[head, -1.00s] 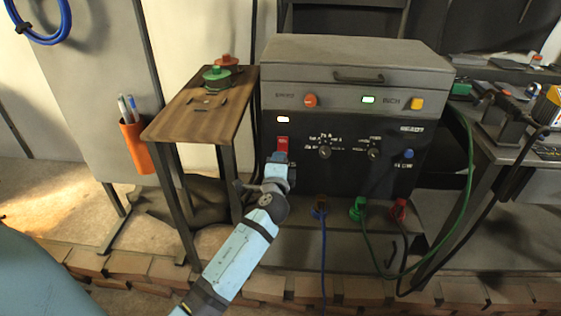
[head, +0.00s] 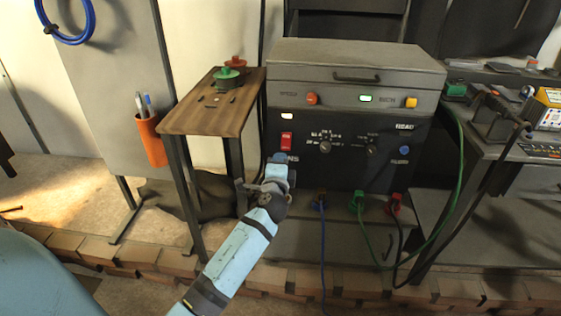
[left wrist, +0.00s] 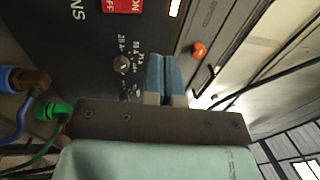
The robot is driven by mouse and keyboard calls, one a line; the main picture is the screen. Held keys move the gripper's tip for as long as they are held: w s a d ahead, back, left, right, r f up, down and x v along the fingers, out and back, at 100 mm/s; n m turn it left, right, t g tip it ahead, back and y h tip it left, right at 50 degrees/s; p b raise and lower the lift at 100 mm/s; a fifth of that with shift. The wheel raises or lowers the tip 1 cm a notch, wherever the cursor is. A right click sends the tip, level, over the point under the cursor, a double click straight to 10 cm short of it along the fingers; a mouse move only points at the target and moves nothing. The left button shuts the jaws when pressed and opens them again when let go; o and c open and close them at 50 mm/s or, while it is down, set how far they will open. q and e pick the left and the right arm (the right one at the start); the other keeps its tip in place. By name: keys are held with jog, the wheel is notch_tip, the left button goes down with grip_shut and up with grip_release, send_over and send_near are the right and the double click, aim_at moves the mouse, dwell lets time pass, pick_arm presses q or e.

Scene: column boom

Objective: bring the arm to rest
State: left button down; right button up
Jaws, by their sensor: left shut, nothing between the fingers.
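My left gripper (head: 279,160) shows in the head view at the end of my light blue arm, in front of the dark front panel of a grey machine (head: 350,160). Its fingertips are just below the red switch (head: 286,140). In the left wrist view the blue fingers (left wrist: 161,75) are together with nothing between them. The red switch (left wrist: 122,5) shows there at the top edge, apart from the fingers. I cannot tell the exact gap between the fingertips and the panel. My right gripper is in neither view.
A small wooden-topped table (head: 208,112) with green and red knobbed parts stands left of the machine. An orange cup (head: 149,141) with pens hangs on a grey board. Plugs with blue, green and black cables sit below the panel. A bench (head: 520,150) stands at right.

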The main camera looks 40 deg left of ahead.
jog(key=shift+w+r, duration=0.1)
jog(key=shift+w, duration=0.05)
pick_arm(q)
jog(key=s+d+f+n+g+h, duration=0.1)
jog(key=s+d+f+n+h, duration=0.2)
jog(key=s+d+f+h, duration=0.6)
jog(key=s+d+f+n+g+h, duration=0.25)
jog(key=s+d+n+h, duration=0.3)
jog(key=s+d, duration=1.15)
jog(key=s+a+r+g+y+p, duration=0.1)
jog(key=s+a+r+p, duration=0.1)
jog(key=r+p, duration=0.6)
jog(key=s+a+r+g+p, duration=0.1)
jog(key=r+p, duration=0.8)
jog(key=p, duration=1.4)
jog(key=shift+s+a+r+y, duration=0.25)
jog(key=shift+s+a+y, duration=0.1)
jog(key=shift+s+a, duration=0.1)
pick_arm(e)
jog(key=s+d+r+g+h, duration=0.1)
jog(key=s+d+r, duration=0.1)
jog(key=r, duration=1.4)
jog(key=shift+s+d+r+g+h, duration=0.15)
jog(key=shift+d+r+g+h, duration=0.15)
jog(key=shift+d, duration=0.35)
pick_arm(q)
jog(key=shift+n, duration=0.25)
